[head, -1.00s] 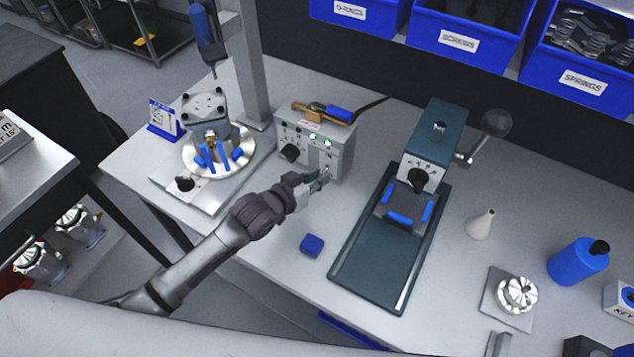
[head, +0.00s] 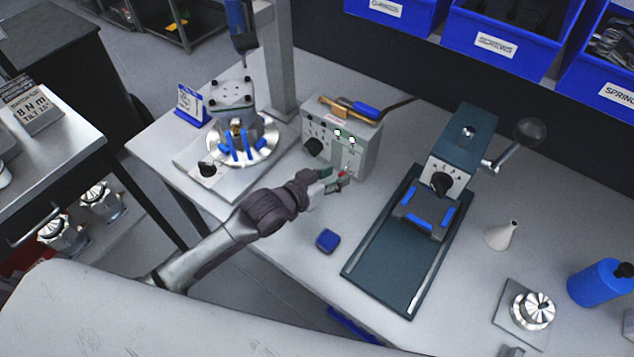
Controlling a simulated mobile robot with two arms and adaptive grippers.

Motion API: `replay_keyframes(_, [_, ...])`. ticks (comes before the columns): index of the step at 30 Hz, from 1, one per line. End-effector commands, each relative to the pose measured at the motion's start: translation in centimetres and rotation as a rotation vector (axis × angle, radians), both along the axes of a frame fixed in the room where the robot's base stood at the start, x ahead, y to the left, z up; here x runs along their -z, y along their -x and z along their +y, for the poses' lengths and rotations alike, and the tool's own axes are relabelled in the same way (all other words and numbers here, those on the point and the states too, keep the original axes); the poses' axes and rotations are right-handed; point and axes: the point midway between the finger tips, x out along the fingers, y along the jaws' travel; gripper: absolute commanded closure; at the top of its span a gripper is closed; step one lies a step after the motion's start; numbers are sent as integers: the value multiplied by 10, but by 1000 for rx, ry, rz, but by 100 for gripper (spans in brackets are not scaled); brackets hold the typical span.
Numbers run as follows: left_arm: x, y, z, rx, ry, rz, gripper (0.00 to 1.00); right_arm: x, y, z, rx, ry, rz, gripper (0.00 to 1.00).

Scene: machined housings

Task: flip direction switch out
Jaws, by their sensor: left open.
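The grey control box (head: 368,154) stands on the bench. My right gripper is not in view.
A soldering-iron-like tool with a blue handle (head: 366,109) lies on the box. A drill-type fixture (head: 232,100) stands left, a dark green press (head: 460,140) right. A blue block (head: 328,240) lies in front. Blue bins (head: 500,42) hang behind.

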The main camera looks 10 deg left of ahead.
Motion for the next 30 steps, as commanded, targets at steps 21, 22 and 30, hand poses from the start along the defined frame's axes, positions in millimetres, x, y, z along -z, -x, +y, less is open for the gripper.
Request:
replay_keyframes(21, [-38,79,48,0,-1,0,58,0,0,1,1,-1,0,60])
replay_keyframes(22, [-38,79,48,0,-1,0,58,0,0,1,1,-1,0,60])
replay_keyframes(30, [-38,79,47,0,0,0,58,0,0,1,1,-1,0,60])
